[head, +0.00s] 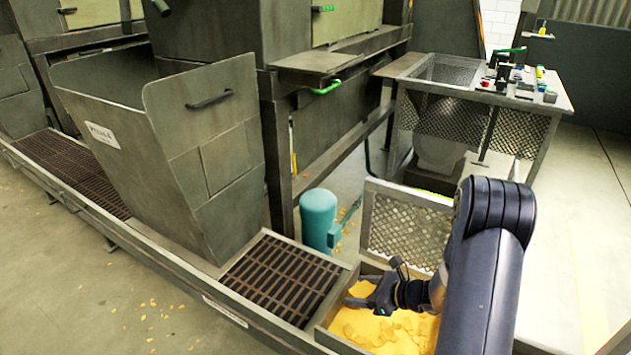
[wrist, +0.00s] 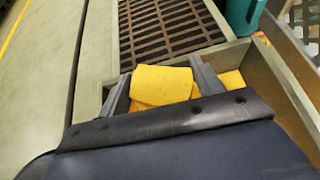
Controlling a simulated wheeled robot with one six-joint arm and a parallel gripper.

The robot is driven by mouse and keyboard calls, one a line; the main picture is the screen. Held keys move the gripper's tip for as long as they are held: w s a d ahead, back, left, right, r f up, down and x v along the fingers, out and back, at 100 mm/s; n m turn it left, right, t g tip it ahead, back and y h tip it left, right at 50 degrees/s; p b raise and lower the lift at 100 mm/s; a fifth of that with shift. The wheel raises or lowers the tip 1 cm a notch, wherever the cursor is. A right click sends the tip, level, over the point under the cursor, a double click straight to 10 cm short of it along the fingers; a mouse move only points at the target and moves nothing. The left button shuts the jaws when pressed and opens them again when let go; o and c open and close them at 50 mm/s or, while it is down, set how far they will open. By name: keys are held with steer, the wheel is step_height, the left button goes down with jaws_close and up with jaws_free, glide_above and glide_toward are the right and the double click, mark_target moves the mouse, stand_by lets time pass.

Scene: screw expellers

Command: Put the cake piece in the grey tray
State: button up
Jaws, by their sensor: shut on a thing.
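My gripper (head: 366,297) is low at the left end of a trough of yellow cake pieces in the head view. In the wrist view its two grey fingers (wrist: 165,88) stand on either side of a flat yellow cake piece (wrist: 160,84), and the gripper is shut on it. The cake piece also shows in the head view (head: 361,289), partly hidden by the fingers. More yellow cake (head: 390,335) lies below and around the gripper. I cannot clearly pick out a grey tray; small items on the bench at the upper right are too small to tell.
The trough's wall (head: 328,338) and a slatted grate (head: 283,278) adjoin the gripper. A mesh panel (head: 405,228) and a teal cylinder (head: 319,220) stand behind. A tall grey hopper (head: 205,160) is at left. The bench (head: 553,104) is at upper right, with open floor beyond.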

steer(key=w+r+m+t+h, duration=0.1)
steer(key=r, duration=0.1)
steer(key=r+m+t, duration=0.1)
steer(key=r, duration=0.2)
steer(key=w+r+m+h, duration=0.1)
steer(key=r, duration=0.2)
steer(key=shift+w+a+m+t+h, duration=0.1)
steer(key=shift+w+m+t+h, duration=0.2)
steer(key=shift+w+t, duration=0.1)
step_height(320, 180, up, 39)
steer(key=m+t+h+p, duration=0.2)
steer(key=m+h+p, duration=0.2)
steer(key=p, duration=2.8)
glide_above(360, 285)
steer(key=shift+f, duration=0.2)
